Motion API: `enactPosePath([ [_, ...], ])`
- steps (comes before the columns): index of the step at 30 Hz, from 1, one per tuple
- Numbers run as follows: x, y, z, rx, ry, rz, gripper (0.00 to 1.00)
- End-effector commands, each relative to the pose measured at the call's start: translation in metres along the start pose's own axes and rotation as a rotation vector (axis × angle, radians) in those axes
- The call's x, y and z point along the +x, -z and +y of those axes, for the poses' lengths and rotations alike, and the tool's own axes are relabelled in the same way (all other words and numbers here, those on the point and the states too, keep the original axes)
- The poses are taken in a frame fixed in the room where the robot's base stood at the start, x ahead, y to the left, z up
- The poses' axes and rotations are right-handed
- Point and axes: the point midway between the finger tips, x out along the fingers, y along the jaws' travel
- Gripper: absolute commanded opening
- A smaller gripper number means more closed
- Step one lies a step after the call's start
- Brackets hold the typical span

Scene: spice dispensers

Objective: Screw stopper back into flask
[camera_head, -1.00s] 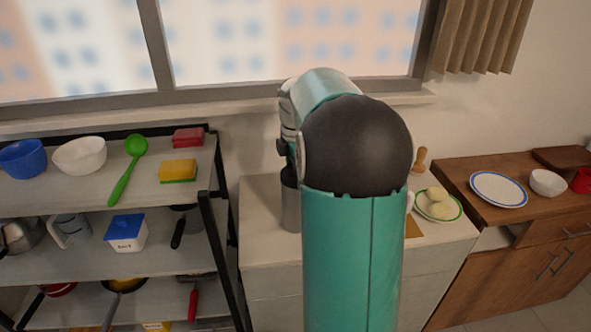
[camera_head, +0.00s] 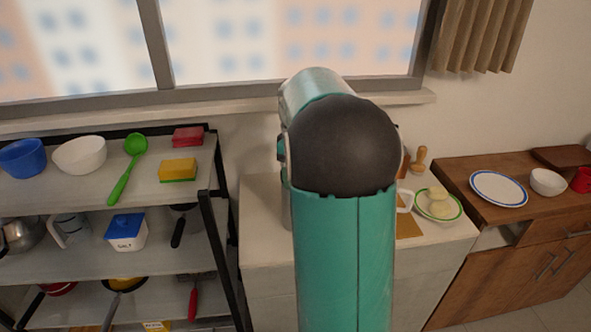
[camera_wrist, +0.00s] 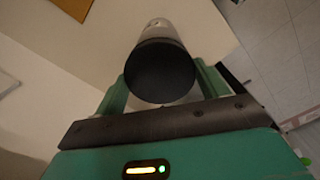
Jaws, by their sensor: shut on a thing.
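In the wrist view my gripper (camera_wrist: 162,82) is shut, with a green finger on each side of the black round stopper (camera_wrist: 160,70). The grey metal flask (camera_wrist: 160,33) shows beyond the stopper, roughly in line with it. Whether the stopper is seated in the flask or just above it cannot be told from here. In the head view only a grey sliver of the flask (camera_head: 286,212) shows on the counter, left of my arm. My arm hides the stopper and gripper there.
The pale counter (camera_head: 262,230) holds a plate (camera_head: 437,216) with pale round food and a wooden-handled tool (camera_head: 419,160) to the right. A black-framed shelf (camera_head: 60,190) with kitchenware stands at left. A wooden cabinet (camera_head: 520,225) stands at right.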

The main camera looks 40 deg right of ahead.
Motion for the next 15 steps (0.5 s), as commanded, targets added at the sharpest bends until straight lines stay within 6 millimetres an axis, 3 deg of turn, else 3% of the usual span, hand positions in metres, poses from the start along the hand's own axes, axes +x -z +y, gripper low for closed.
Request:
enactPosePath([
  [5,0.0002,0.0002,0.0,0.083,0.0,0.0,0.49],
  [15,0.0008,0.0004,0.0,0.541,-0.001,0.001,0.49],
])
